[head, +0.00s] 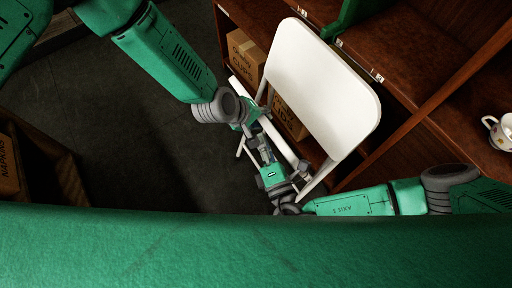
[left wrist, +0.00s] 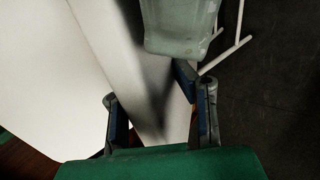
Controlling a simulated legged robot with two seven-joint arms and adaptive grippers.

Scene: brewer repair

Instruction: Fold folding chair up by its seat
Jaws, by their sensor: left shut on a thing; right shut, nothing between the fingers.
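A white folding chair stands by the wooden shelving in the head view, with its broad backrest (head: 322,85) toward me. Its seat (head: 285,147) shows nearly edge-on as a narrow white strip left of the backrest. My left gripper (head: 252,122) is at this strip. In the left wrist view the left gripper (left wrist: 157,95) is shut on the white seat panel (left wrist: 150,80), one finger on either side. My right gripper (head: 263,149) is shut and empty, close to the left gripper beside the seat. The grippers overlap, so the exact contact is partly hidden.
Wooden shelving (head: 405,85) holds cardboard boxes (head: 245,55) behind the chair. A patterned white cup (head: 501,130) stands on a surface at the far right. A wooden crate with a box (head: 10,165) is at the left. Dark floor (head: 130,140) is clear between.

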